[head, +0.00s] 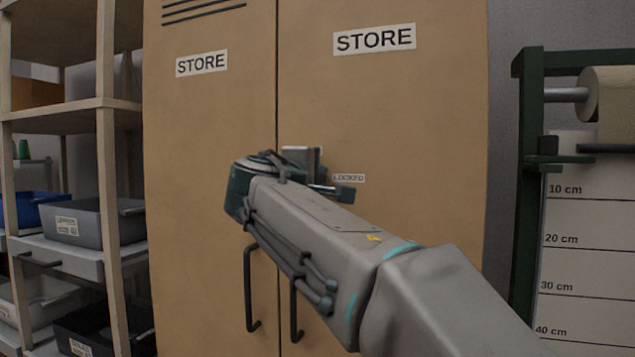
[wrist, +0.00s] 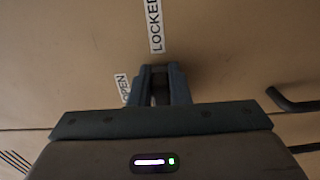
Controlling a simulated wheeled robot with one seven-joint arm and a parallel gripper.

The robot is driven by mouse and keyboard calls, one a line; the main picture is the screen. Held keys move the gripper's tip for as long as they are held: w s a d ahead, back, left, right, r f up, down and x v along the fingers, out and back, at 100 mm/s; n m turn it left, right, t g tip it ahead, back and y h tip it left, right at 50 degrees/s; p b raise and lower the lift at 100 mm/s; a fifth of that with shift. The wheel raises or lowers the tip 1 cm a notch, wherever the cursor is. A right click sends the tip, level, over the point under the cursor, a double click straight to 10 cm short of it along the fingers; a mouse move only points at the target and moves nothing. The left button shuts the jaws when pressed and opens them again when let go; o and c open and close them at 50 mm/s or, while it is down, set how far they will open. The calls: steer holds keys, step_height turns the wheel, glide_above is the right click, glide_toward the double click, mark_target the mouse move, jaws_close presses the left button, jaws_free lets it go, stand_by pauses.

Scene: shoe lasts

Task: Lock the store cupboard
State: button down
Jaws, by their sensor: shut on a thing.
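The store cupboard (head: 215,120) has two tan doors, each labelled STORE, and both look closed. My gripper (wrist: 160,88) is at the right door, shut on a small dark part between its fingers, which looks like the lock's turn piece (wrist: 160,84). In the head view my wrist hides most of the lock. The LOCKED label (head: 348,178) shows just right of my gripper; in the wrist view it (wrist: 154,25) stands straight beyond the fingertips. The OPEN label (wrist: 122,86) is beside the left finger, partly covered. How far the piece is turned is not clear.
Two dark door handles (head: 252,290) hang below my wrist. A shelf rack with grey bins (head: 95,222) stands left. A green frame (head: 530,200) with a paper roll and a centimetre chart stands right.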

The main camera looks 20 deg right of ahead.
steer(key=c, duration=1.4)
jaws_free()
steer(key=shift+o, duration=0.2)
steer(key=p+v, duration=0.1)
steer(key=v, duration=1.3)
steer(key=shift+w, duration=0.1)
